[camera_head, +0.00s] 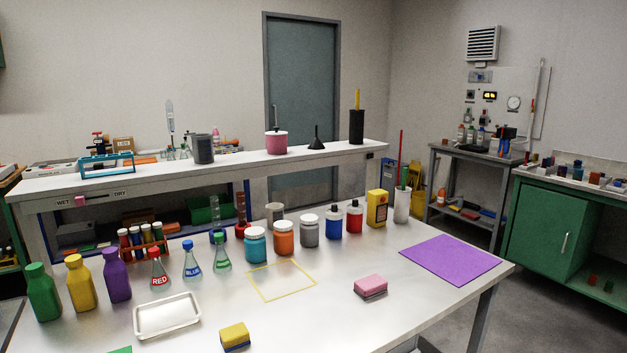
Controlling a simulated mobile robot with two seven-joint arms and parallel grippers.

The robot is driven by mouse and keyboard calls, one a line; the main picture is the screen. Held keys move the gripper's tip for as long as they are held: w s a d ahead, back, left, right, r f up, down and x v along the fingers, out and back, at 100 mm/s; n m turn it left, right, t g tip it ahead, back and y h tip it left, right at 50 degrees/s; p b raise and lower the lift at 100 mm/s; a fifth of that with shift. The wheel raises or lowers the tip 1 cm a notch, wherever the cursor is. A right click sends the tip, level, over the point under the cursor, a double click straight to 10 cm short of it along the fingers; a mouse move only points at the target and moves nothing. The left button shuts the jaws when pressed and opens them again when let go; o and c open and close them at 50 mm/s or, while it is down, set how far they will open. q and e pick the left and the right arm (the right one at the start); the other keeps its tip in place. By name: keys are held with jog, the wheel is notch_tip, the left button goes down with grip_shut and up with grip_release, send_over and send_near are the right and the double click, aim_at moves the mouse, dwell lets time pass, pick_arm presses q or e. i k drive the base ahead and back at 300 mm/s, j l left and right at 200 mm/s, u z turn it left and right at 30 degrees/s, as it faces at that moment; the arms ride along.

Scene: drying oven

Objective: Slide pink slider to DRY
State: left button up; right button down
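The pink slider (80,200) is a small pink block on a dark horizontal track (100,196) on the front edge of the long white raised bench (235,170). It sits at the left end of the track, beside the "WET" label (63,204). The "DRY" label (120,191) is at the track's right end, apart from the slider. Neither of my grippers is in view, and nothing touches the slider.
A nearer white table (330,325) stands in front of the bench. Purple (117,277), yellow (81,284) and green (43,294) bottles and a test-tube rack (143,247) stand below the slider in the picture. A blue frame (106,163) sits on the bench above it.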

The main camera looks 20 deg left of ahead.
aim_at(80, 201)
jog(key=u, duration=1.75)
